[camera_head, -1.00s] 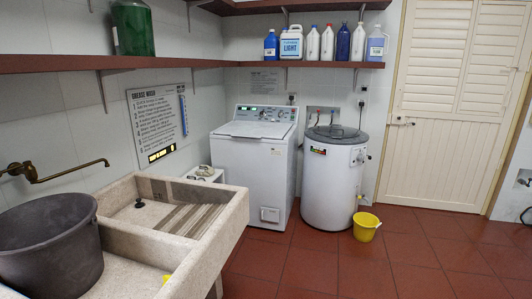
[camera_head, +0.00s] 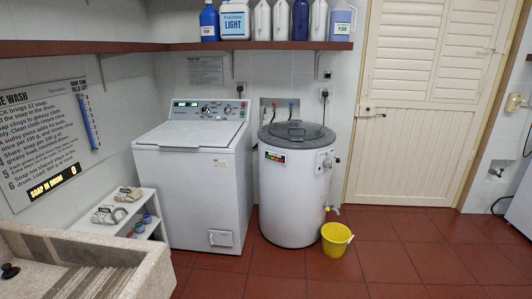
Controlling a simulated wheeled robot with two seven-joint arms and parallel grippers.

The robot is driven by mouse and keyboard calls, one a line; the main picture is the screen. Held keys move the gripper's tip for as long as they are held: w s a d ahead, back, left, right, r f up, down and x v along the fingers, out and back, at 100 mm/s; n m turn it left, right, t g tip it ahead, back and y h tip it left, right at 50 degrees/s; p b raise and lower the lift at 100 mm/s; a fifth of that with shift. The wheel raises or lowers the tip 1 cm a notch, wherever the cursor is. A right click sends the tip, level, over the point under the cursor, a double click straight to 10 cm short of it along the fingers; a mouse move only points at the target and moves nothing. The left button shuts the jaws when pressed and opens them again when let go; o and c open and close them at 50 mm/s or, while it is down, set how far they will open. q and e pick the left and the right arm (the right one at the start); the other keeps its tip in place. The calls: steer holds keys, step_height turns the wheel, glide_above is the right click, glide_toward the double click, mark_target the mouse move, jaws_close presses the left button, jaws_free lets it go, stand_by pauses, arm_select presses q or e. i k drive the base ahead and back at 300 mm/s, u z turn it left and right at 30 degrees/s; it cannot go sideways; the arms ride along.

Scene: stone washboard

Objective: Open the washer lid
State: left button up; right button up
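A white top-loading washer (camera_head: 196,190) stands against the back wall, left of the middle. Its flat top lid (camera_head: 190,135) is closed, with the control panel (camera_head: 208,110) raised behind it. A round white tub-shaped machine (camera_head: 291,190) stands just to its right, with a grey round lid (camera_head: 297,132) lying shut on top. Neither of my grippers shows in the head view.
A stone washboard sink (camera_head: 120,262) fills the lower left. A small white shelf (camera_head: 135,215) stands left of the washer. A yellow bucket (camera_head: 336,240) sits on the floor before the round machine. Red floor (camera_head: 330,277) ahead is clear. A bottle shelf (camera_head: 250,46) hangs above.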

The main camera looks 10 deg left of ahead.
mark_target(188, 134)
steer(key=i, duration=2.55)
steer(key=u, duration=0.8)
steer(key=i, duration=0.5)
steer(key=z, duration=0.25)
